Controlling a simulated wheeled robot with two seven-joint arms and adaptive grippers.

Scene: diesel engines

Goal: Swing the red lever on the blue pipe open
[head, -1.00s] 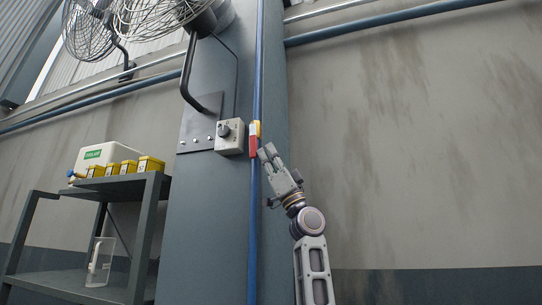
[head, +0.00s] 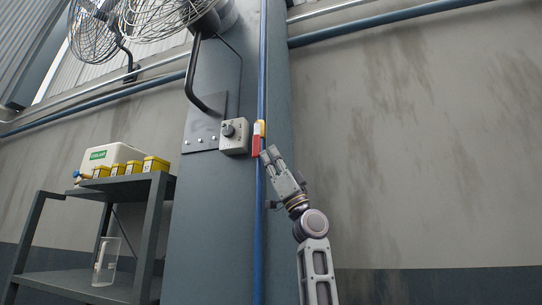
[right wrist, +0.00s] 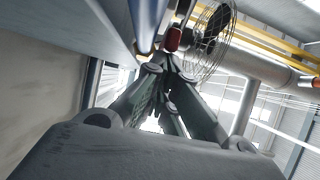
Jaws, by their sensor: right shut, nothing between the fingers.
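The red lever (head: 256,146) sits on the vertical blue pipe (head: 260,200), with a yellow part (head: 260,128) beside its upper end. The lever hangs down along the pipe. My right gripper (head: 270,152) is shut and empty, its fingertips just right of the lever's lower part; I cannot tell whether they touch it. In the right wrist view, the shut fingers (right wrist: 165,62) point up toward the lever's red end (right wrist: 173,39), next to the blue pipe (right wrist: 147,20). My left gripper is not in view.
A grey switch box (head: 234,136) is on the column (head: 215,220) just left of the pipe. Wire fans (head: 160,15) are mounted above. A dark shelf (head: 120,187) with yellow boxes (head: 155,164) stands at left.

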